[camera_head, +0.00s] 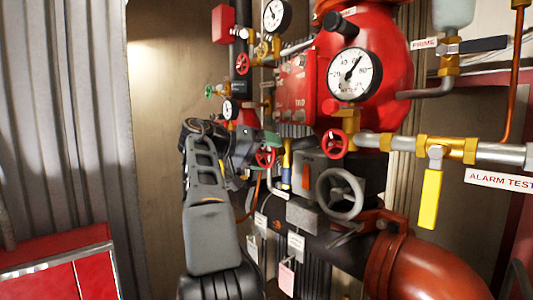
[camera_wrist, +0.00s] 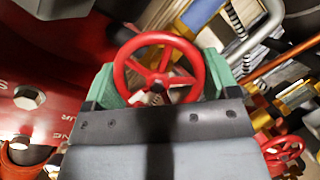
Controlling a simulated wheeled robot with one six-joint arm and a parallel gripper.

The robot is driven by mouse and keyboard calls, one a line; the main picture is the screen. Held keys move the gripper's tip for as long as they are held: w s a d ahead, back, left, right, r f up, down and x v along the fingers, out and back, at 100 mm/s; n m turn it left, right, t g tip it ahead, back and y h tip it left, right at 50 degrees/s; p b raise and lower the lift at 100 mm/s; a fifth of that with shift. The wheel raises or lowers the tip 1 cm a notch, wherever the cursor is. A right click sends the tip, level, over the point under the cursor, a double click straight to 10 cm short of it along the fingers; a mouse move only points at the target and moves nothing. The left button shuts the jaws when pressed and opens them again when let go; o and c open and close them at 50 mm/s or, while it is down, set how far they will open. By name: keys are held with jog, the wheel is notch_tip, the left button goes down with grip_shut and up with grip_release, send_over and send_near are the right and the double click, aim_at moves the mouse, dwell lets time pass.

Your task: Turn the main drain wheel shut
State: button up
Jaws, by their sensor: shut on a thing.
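A red spoked handwheel (camera_wrist: 160,79) sits between the green-tipped fingers of my gripper (camera_wrist: 163,84) in the wrist view. The fingers are on either side of its rim, and my gripper is shut on it. The lower part of the wheel is hidden behind the gripper body. In the head view, the wheel (camera_head: 265,157) shows just below my gripper (camera_head: 262,143), partly covered by it. I read no label on this wheel, so I cannot tell from writing whether it is the main drain wheel.
Another red handwheel (camera_head: 334,143) is close on the right, below a large gauge (camera_head: 354,74). A grey handwheel (camera_head: 340,193) stands lower right. A yellow lever (camera_head: 430,199) hangs from brass pipework. Paper tags (camera_head: 287,276) hang below. Corrugated metal (camera_head: 70,110) closes off the left.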

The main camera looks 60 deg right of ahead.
jog(key=m+t+b, duration=0.1)
jog(key=m+t, duration=0.2)
jog(key=m, duration=0.1)
jog(key=shift+s+f+m+b, duration=0.1)
jog(key=shift+m+b, duration=0.2)
jog(key=m+t+h+b, duration=0.1)
jog(key=m+t+b, duration=0.1)
jog(key=m, duration=0.1)
jog(key=shift+m+t, duration=0.3)
jog(key=shift+t, duration=0.1)
jog(key=shift+b, duration=0.3)
jog(key=o, duration=0.8)
jog(key=shift+s, duration=0.1)
jog(key=shift+a, duration=0.1)
jog(key=p+v, duration=0.2)
jog(key=v, duration=1.2)
